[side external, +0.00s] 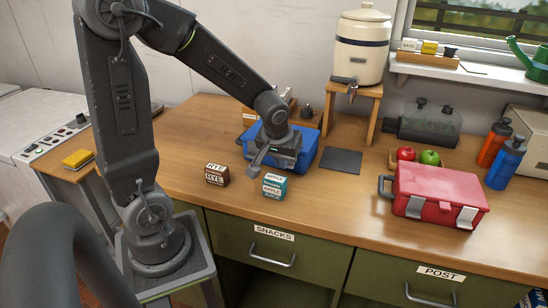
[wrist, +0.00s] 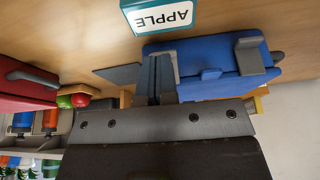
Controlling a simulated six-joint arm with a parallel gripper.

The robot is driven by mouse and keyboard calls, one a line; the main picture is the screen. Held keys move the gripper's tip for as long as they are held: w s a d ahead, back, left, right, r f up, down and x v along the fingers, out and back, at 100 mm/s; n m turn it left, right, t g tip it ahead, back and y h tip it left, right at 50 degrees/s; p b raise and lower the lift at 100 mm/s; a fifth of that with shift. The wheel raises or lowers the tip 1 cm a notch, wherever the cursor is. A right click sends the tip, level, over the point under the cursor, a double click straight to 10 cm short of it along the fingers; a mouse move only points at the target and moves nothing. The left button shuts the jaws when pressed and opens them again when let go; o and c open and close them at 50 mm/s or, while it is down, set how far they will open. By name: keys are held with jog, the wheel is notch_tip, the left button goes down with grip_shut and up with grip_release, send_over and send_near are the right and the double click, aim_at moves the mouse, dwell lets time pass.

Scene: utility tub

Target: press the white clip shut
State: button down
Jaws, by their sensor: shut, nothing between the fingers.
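My gripper (side external: 256,163) is shut and empty at the blue box (side external: 302,150), over its near side. In the wrist view, which is upside down, the shut fingers (wrist: 161,70) overlap the blue box (wrist: 205,60). A grey clip (wrist: 250,55) and a blue clip (wrist: 210,74) show on that box, to the right of the fingers and apart from them. I cannot tell whether either is latched. The red box (side external: 440,185) at the right has two pale grey clips, a left one (side external: 414,206) and a right one (side external: 466,217).
A teal APPLE carton (side external: 273,187) and a brown RYE carton (side external: 217,174) stand in front of the blue box. A dark mat (side external: 341,161) lies right of it. A wooden stand (side external: 350,105) with a crock (side external: 360,45) is behind. The front bench strip is clear.

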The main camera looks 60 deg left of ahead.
jog(key=s+d+r, duration=0.7)
jog(key=s, duration=0.1)
jog(key=shift+r, duration=0.4)
jog(key=w+m, duration=0.1)
jog(key=m, duration=0.5)
jog(key=a+r+m, duration=0.1)
jog(key=m, duration=0.5)
jog(key=w+a+m+t+y, duration=0.1)
jog(key=m, duration=0.5)
jog(key=shift+w+a+r, duration=0.25)
jog(key=shift+w, duration=0.1)
jog(key=shift+f, duration=0.1)
jog(key=x, duration=0.8)
jog(key=w+x, duration=0.1)
jog(key=x, duration=0.3)
jog(key=shift+a+r, duration=0.2)
jog(key=shift+a, duration=0.2)
jog(key=shift+w+a+f, duration=0.35)
jog(key=shift+w+f, duration=0.05)
jog(key=shift+w, duration=0.1)
